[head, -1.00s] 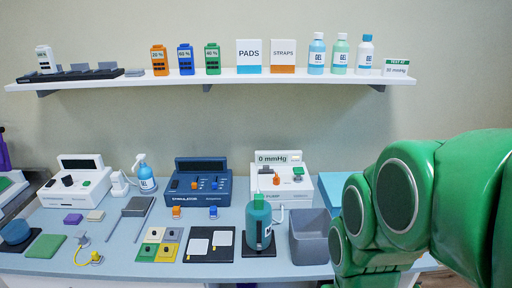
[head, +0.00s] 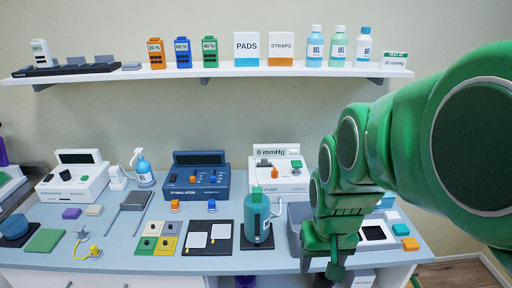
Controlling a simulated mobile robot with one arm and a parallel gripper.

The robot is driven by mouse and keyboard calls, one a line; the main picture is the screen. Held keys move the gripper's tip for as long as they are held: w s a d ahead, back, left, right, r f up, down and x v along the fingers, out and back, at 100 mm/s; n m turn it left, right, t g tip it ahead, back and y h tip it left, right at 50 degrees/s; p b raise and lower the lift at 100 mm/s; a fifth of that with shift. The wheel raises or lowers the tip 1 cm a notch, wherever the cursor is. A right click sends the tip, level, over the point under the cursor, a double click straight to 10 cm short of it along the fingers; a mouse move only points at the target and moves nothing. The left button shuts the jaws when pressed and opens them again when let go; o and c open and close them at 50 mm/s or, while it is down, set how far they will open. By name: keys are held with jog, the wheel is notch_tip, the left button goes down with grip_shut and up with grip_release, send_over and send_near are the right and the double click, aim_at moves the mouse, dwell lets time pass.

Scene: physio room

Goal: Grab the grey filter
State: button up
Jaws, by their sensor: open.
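A small dark grey piece (head: 264,163) sits on top of the white pump (head: 284,180), left of a green piece; it looks like the grey filter, but it is too small to be sure. My green gripper (head: 322,270) points down at the front edge of the bench, right of the teal bottle and in front of the grey bin. It is open, with nothing visible between its fingers. It is well apart from the pump, lower and to the right. My arm hides part of the bin.
The teal bottle (head: 256,218) stands on a black mat between my gripper and the pump. A grey bin (head: 295,212) stands beside it. The blue stimulator (head: 196,180) is left of the pump. A loaded shelf (head: 220,73) hangs above.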

jog(key=w+a+f+t, duration=0.1)
jog(key=w+a+t, duration=0.15)
jog(key=w, duration=1.25)
jog(key=w+a+f+t, duration=0.1)
jog(key=w+t, duration=0.3)
jog(key=w, duration=1.1)
jog(key=t, duration=0.5)
send_near(264, 160)
jog(key=shift+w+d+r, duration=0.3)
jog(key=shift+d+r, duration=0.1)
jog(key=shift+r, duration=0.25)
jog(key=shift+w+a+f, duration=0.15)
jog(key=shift+w+f, duration=0.05)
jog(key=shift+f, duration=0.5)
jog(key=shift+x, duration=3.7)
jog(key=shift+a+f, duration=0.1)
jog(key=shift+a, duration=0.05)
grip_shut()
